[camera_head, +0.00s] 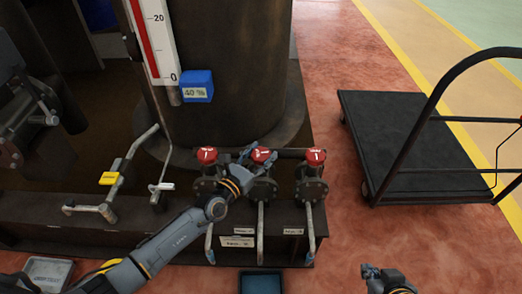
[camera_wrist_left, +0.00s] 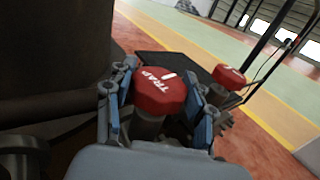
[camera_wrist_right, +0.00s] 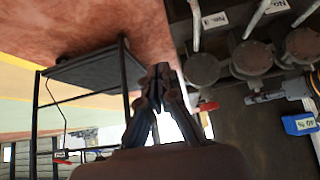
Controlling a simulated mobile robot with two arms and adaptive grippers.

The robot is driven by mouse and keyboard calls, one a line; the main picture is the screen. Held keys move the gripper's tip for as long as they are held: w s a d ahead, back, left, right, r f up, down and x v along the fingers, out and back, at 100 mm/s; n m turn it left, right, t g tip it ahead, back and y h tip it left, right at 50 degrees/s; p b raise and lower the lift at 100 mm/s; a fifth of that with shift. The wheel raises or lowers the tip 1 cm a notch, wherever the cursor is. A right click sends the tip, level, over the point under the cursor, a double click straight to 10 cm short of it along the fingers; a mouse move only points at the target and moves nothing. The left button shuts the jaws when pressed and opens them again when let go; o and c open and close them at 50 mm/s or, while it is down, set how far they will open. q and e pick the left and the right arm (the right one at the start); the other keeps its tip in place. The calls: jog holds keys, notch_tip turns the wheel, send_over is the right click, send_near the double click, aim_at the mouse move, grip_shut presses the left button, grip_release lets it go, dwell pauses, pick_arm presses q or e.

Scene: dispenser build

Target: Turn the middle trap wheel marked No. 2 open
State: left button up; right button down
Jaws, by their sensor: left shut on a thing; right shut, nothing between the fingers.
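Three red trap wheels stand in a row on the valve bodies; the middle trap wheel (camera_head: 262,154) is held by my left gripper (camera_head: 247,154). In the left wrist view this red wheel (camera_wrist_left: 160,92), lettered TRAP with a white line, sits between the blue-grey fingers, which are shut on it. The left red wheel (camera_head: 207,155) and right red wheel (camera_head: 316,156) are free. My right gripper (camera_head: 372,270) is at the lower right, away from the valves; the right wrist view shows its fingers (camera_wrist_right: 160,75) shut and empty.
A scale with a blue 40 % tag (camera_head: 197,86) stands by the large dark tank (camera_head: 235,60). Yellow-handled (camera_head: 109,178) and white-handled (camera_head: 161,186) levers are to the left. A blue tray (camera_head: 261,283) lies below the drain pipes. A black cart (camera_head: 410,150) stands right; red floor between is clear.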

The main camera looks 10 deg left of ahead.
pick_arm(q)
jog(key=shift+w+r+n+t+y+p, duration=0.1)
jog(key=shift+r+n+t+y+p, duration=0.3)
jog(key=shift+n+y+p, duration=0.55)
jog(key=shift+f+m, duration=0.2)
jog(key=shift+m, duration=0.05)
pick_arm(e)
jog(key=s+d+f+g+h, duration=0.1)
jog(key=s+d+g, duration=0.1)
jog(key=s+g, duration=0.2)
jog(key=s, duration=0.3)
jog(key=shift+s+d+f, duration=0.15)
jog(key=shift+s+d, duration=0.1)
jog(key=shift+s, duration=0.15)
pick_arm(q)
jog(key=o, duration=1.2)
jog(key=shift+f, duration=0.1)
jog(key=shift+f, duration=0.1)
